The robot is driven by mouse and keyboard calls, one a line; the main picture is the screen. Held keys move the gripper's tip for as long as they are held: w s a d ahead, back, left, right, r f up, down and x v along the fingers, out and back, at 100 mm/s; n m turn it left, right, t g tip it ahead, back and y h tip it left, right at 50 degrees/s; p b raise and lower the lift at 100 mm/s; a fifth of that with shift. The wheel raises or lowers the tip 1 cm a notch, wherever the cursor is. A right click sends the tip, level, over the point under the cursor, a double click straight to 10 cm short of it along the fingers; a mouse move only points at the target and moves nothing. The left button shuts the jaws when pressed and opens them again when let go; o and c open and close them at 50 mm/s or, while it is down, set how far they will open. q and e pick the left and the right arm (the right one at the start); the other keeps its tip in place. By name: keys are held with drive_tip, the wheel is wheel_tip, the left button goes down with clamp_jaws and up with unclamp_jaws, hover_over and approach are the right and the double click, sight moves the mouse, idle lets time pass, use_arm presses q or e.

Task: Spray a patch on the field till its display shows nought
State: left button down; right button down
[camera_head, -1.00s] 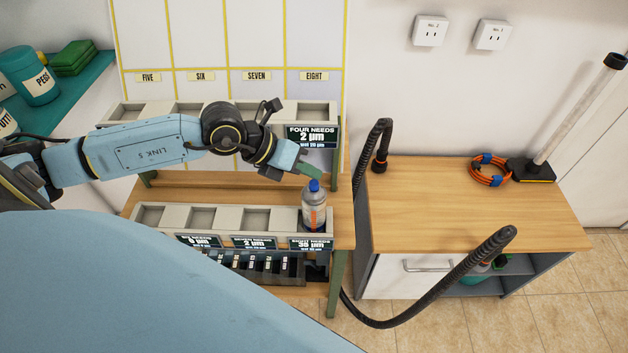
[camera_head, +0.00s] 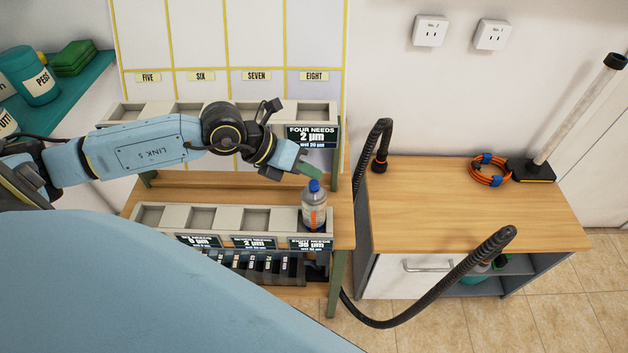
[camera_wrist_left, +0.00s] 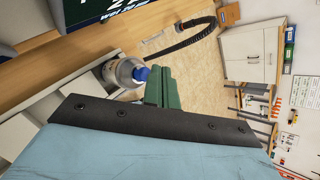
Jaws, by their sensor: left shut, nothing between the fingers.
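The field is a white panel (camera_head: 255,40) with yellow lines and patches labelled FIVE, SIX, SEVEN and EIGHT along its lower edge. A grey spray bottle (camera_head: 314,210) with a blue cap and an orange mark stands upright at the right end of the lower rack; it also shows in the left wrist view (camera_wrist_left: 118,74). The display (camera_head: 312,244) below it reads EIGHT NEEDS, with a blurred number in the thirties. Another display (camera_head: 312,135) reads FOUR NEEDS 2 µm. My left gripper (camera_head: 309,169), with green fingers, is shut and empty just above the bottle's cap. My right gripper is out of view.
The lower rack (camera_head: 160,230) has empty slots left of the bottle. A wooden-topped cabinet (camera_head: 450,210) stands right, with an orange cable coil (camera_head: 488,172) on top. A black hose (camera_head: 455,278) loops in front of it. A teal shelf (camera_head: 85,75) is at far left.

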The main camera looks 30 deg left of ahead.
use_arm(q)
drive_tip(key=shift+f, duration=0.4)
drive_tip(key=shift+f+b, duration=0.55)
idle(0.7)
drive_tip(key=shift+r, duration=0.1)
drive_tip(key=shift+r+p, duration=0.8)
drive_tip(key=shift+p, duration=0.05)
wheel_tip(320, 180, up, 5)
drive_tip(key=p, duration=0.4)
idle(0.3)
